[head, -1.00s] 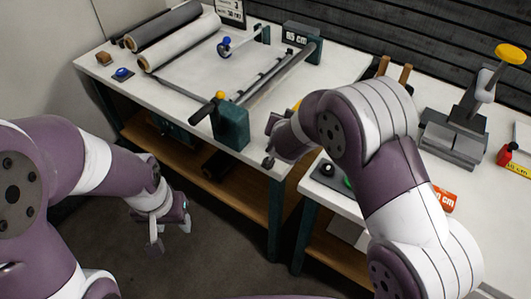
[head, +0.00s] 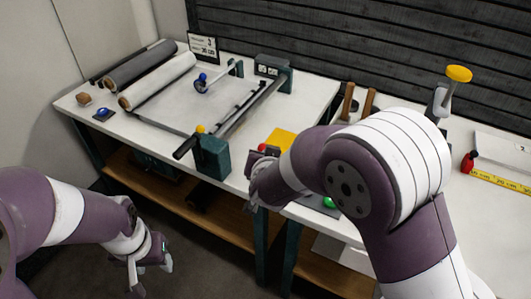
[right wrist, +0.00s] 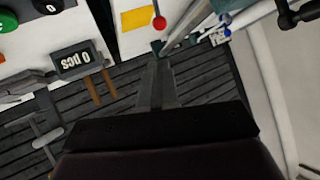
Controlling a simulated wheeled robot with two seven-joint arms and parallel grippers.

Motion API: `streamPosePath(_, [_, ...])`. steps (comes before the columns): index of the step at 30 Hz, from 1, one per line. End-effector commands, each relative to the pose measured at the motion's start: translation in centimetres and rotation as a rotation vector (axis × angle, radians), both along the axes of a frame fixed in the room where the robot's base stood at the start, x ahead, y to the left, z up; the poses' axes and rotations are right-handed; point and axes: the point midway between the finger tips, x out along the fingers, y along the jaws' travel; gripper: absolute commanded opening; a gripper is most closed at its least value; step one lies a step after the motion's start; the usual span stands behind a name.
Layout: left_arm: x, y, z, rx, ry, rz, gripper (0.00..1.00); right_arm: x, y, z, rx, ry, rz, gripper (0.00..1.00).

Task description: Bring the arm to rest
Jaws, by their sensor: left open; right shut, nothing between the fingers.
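My left gripper (head: 150,272) hangs low at the left in the head view, over the floor in front of the bench. Its fingers are apart with nothing between them. My right arm reaches across the right half of the head view. Its gripper (head: 258,182) is at the front of the bench, partly hidden by its own wrist. In the right wrist view the right gripper's fingers (right wrist: 155,85) are together and empty.
A yellow sheet (head: 281,139) lies near my right gripper. A yellow-knobbed lever (head: 459,74) stands at right.

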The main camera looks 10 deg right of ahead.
Motion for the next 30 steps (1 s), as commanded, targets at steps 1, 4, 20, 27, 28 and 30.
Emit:
streamPosePath(1, [0.0,0.0,0.1,0.0,0.0,0.0,0.51,-0.3,0.0,0.2,0.0,0.001,0.0,0.0])
streamPosePath(4, [0.0,0.0,0.1,0.0,0.0,0.0,0.51,-0.6,0.0,0.4,0.001,0.0,-0.001,0.0])
streamPosePath(20, [0.0,0.0,0.1,0.0,0.0,0.0,0.51,-1.2,1.0,-0.7,0.031,0.058,0.038,0.0])
streamPosePath(27, [0.0,0.0,3.1,0.0,0.0,0.0,0.51,-15.7,-1.4,-3.9,-0.062,0.722,0.443,0.0])
streamPosePath(28, [0.0,0.0,3.5,0.0,0.0,0.0,0.51,-17.3,-2.8,-3.5,-0.085,0.789,0.452,0.0])
streamPosePath(30, [0.0,0.0,4.5,0.0,0.0,0.0,0.51,-20.3,-6.1,-2.3,-0.13,0.901,0.455,0.0])
